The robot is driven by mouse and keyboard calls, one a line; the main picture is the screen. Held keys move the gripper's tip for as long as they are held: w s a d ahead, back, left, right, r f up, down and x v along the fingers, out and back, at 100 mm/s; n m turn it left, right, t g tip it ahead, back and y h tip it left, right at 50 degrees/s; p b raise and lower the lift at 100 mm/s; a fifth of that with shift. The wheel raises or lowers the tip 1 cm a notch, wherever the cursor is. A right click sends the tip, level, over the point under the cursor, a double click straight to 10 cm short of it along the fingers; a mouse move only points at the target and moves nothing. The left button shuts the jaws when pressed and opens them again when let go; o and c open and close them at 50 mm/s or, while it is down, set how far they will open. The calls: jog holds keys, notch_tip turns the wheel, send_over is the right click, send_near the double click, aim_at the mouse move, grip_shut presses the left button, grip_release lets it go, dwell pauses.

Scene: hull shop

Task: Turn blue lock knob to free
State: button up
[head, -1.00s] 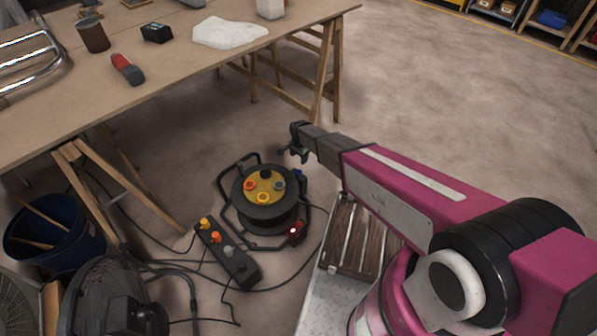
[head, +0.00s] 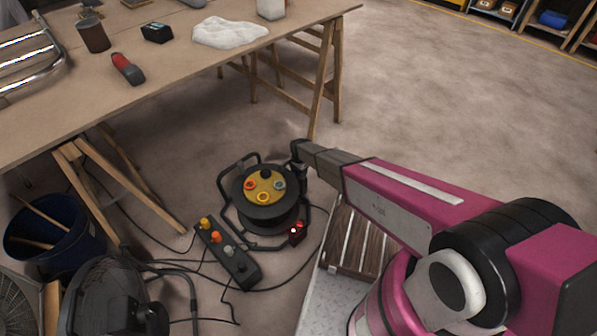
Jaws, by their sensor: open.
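A cable reel (head: 264,216) with a black frame stands on the floor. Its yellow-brown face carries several coloured round fittings. The blue knob is not visible now; my gripper covers the upper right side of the reel, where a bit of blue showed before. My gripper (head: 297,163) is at that upper right edge, pointing down, with its jaws open. The picture is too small to tell whether it touches the knob or the frame. A small black and red box with a lit lamp (head: 296,232) is on the reel's lower right.
A power strip (head: 228,254) with coloured plugs and loose cables lies left of the reel. A workbench (head: 180,66) on wooden trestles stands behind. A blue bucket (head: 54,246) and a fan (head: 112,295) are at left.

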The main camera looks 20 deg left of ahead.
jog(key=c, duration=0.9)
jog(key=n, duration=0.4)
jog(key=shift+n, duration=2.4)
